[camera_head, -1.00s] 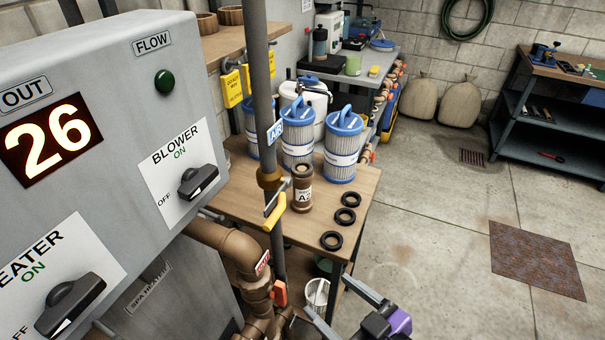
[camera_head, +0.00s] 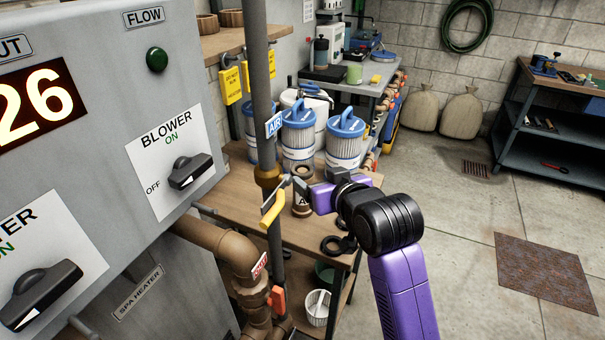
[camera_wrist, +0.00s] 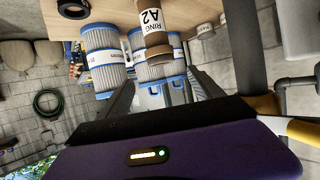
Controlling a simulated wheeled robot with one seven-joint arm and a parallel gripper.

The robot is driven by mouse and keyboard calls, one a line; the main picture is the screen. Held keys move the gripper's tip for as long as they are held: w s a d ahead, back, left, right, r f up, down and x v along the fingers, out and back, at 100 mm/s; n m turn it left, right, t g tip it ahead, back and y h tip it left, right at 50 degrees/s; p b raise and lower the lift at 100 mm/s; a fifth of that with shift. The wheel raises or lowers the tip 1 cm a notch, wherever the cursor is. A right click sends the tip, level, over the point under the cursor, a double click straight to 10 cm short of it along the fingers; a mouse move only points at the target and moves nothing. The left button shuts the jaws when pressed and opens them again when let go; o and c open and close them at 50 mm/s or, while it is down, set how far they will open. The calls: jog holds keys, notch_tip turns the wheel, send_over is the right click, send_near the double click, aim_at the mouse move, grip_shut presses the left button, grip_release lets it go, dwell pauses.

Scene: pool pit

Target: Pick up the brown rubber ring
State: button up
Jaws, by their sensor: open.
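A brown cylinder (camera_head: 303,208) with a white label stands upright on the wooden table, partly hidden by my gripper. In the wrist view the brown cylinder (camera_wrist: 152,38) appears upside down, and its label reads "RING A2". It has a wide, ring-like brown end. My gripper (camera_head: 302,187) is at the cylinder's upper part in the head view. In the wrist view my gripper (camera_wrist: 160,76) is open and empty, and the cylinder lies beyond and between the fingertips. I cannot tell whether they touch it.
Blue-capped filter cartridges (camera_head: 344,148) stand just behind. A grey vertical pipe (camera_head: 262,90) with a yellow-handled valve (camera_head: 272,208) is close on the left. A dark ring (camera_head: 331,245) lies on the table (camera_head: 265,200) near my arm. The control box (camera_head: 95,110) fills the left.

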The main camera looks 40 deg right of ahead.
aim_at(302, 170)
jog(key=shift+p+x, duration=0.35)
jog(key=shift+x, duration=3.5)
jog(key=shift+a+f, duration=0.2)
jog(key=c, duration=1.4)
jog(key=shift+r, duration=0.15)
notch_tip(302, 170, up, 20)
jog(key=shift+f+p, duration=0.1)
jog(key=shift+p, duration=0.35)
